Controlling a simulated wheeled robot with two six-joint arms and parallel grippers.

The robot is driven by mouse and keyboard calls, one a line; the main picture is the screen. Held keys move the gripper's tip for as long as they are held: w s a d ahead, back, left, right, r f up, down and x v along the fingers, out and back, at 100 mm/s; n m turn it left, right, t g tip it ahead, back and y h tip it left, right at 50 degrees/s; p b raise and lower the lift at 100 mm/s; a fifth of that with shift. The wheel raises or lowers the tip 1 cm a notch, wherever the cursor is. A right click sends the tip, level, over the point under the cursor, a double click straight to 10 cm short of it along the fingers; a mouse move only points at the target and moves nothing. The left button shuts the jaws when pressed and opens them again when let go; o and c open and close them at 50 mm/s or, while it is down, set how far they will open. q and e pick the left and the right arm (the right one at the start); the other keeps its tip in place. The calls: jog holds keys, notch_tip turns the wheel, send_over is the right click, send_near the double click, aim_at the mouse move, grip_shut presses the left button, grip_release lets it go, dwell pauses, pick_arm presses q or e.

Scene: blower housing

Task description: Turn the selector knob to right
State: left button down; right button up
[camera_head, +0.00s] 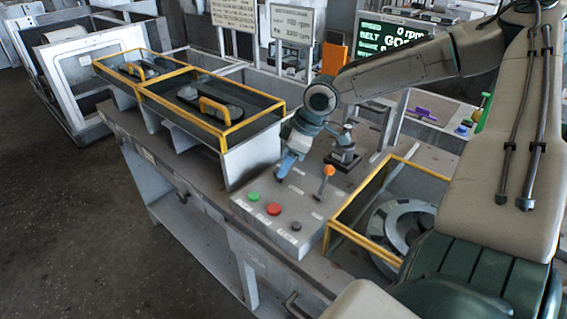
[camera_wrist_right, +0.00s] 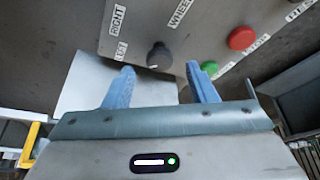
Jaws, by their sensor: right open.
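The selector knob (camera_wrist_right: 159,56) is a small dark round knob on the grey control panel (camera_wrist_right: 75,25), with a pale mark on its lower edge in the wrist view. Labels reading RIGHT and LEFT sit to its left there. My right gripper (camera_wrist_right: 160,82) is open, with its two blue fingers apart and nothing between them; the knob appears just beyond the gap between the tips. In the head view the right gripper (camera_head: 288,165) is low over the panel's far left part and seems to hide the knob. My left gripper is not in view.
A green button (camera_wrist_right: 208,68) and a red button (camera_wrist_right: 240,38) are close right of the knob in the wrist view. In the head view an orange-topped lever (camera_head: 328,171) stands right of the gripper. A yellow-edged bin (camera_head: 229,122) lies to the left.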

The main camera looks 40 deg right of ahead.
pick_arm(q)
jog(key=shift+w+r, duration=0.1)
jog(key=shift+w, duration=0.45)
pick_arm(e)
jog(key=shift+x, duration=1.15)
jog(key=shift+c, duration=0.4)
